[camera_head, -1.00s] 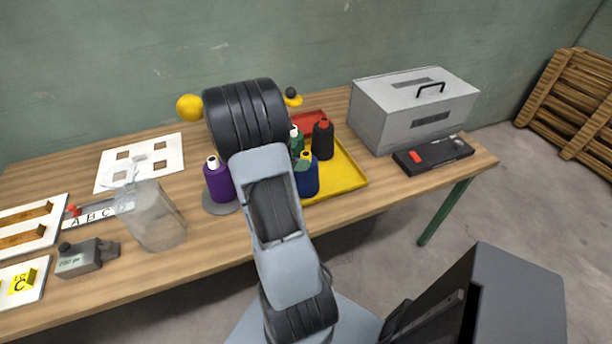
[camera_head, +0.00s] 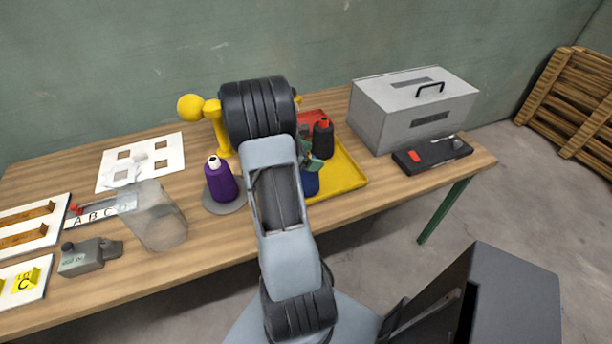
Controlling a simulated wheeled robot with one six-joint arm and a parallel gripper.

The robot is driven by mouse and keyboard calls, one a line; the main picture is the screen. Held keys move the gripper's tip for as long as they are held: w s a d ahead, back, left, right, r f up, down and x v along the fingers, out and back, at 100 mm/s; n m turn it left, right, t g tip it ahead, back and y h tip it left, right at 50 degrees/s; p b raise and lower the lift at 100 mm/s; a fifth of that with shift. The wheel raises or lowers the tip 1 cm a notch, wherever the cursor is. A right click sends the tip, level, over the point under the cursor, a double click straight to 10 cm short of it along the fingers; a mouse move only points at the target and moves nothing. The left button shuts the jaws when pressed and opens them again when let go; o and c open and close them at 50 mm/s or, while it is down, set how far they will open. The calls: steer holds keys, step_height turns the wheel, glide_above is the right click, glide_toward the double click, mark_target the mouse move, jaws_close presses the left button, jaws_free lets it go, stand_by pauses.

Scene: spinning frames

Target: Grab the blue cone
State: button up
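The blue cone (camera_head: 310,185) stands at the near left part of the yellow tray, close to my arm. Its lower body shows, and its yellow top is now covered. My gripper (camera_head: 312,152) is small and partly hidden behind my arm, at the top of the blue cone. Its grey-green parts overlap the cone's upper end in the picture. I cannot tell whether the fingers are open or shut, or whether they touch the cone.
The yellow tray (camera_head: 350,178) also holds a black cone (camera_head: 323,140) with a red top; a red tray (camera_head: 318,116) lies behind. A yellow stand (camera_head: 190,107) is behind my arm; a grey box (camera_head: 412,110) stands right.

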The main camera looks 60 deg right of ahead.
steer(key=c, duration=1.2)
steer(key=shift+c, duration=0.5)
steer(key=shift+r, duration=0.25)
